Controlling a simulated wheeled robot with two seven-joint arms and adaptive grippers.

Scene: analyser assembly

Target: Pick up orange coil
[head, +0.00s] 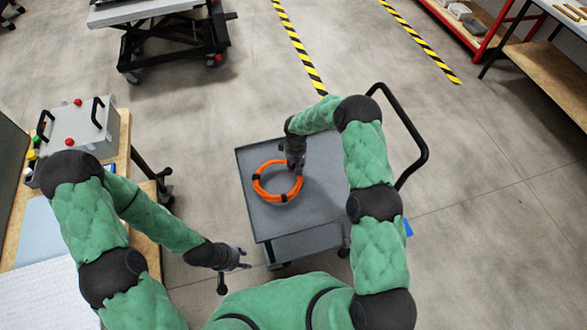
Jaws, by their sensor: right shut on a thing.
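The orange coil (262,190) is a ring with dark bands, over the grey top of the cart (328,192). My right gripper (295,170) reaches down from above and is shut on the coil's far right side. I cannot tell whether the coil rests on the cart or is slightly lifted. My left gripper (236,259) is off the cart's near left corner, apart from the coil, with its fingers spread and nothing between them.
The cart has a black handle (424,150) at right. A wooden bench (122,150) with a grey box (78,128) stands at left. A lift table (140,10) is at the back. Floor is open at right and behind the cart.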

